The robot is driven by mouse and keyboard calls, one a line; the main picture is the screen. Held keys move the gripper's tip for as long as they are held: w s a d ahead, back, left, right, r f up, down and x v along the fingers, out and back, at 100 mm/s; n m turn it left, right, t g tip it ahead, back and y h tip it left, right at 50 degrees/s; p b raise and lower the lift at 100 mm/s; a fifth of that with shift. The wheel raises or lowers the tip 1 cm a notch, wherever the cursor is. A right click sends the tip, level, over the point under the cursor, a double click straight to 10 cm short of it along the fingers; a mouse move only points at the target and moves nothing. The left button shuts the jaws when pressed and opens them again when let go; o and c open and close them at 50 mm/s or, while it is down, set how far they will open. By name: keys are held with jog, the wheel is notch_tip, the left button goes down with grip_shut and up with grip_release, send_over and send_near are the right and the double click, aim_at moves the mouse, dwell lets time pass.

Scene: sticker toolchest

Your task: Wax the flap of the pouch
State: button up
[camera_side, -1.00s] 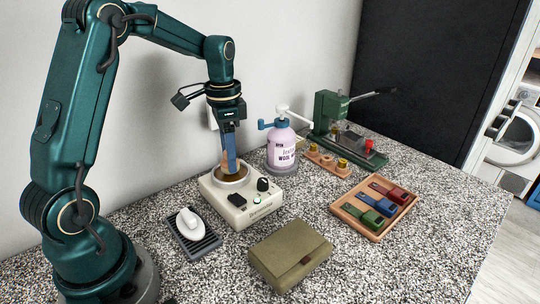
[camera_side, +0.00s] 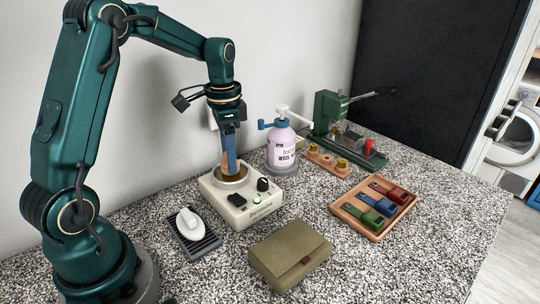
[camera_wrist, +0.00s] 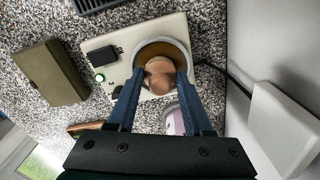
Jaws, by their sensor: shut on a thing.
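My gripper (camera_side: 229,162) points straight down over the wax pot (camera_side: 231,178) on a cream warmer (camera_side: 246,205). It is shut on a light brown, round-headed tool (camera_wrist: 159,72), whose lower end is down in the pot. The wrist view shows the blue fingers on both sides of the tool and amber wax around it. The tool's tip is hidden. The olive pouch (camera_side: 290,254) lies closed on the counter at the front, its flap with a small brown tab facing up. It also shows in the wrist view (camera_wrist: 50,75).
A white iron-shaped thing (camera_side: 189,222) rests on a dark ribbed stand (camera_side: 208,241) left of the warmer. A lilac spray bottle (camera_side: 281,150) stands behind it. A green press (camera_side: 330,120) and a wooden tray (camera_side: 350,211) of coloured blocks are to the right. The counter around the pouch is clear.

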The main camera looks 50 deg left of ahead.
jog(key=shift+f, duration=0.5)
dwell(1.0)
jog(key=shift+r, duration=0.15)
jog(key=shift+r, duration=3.45)
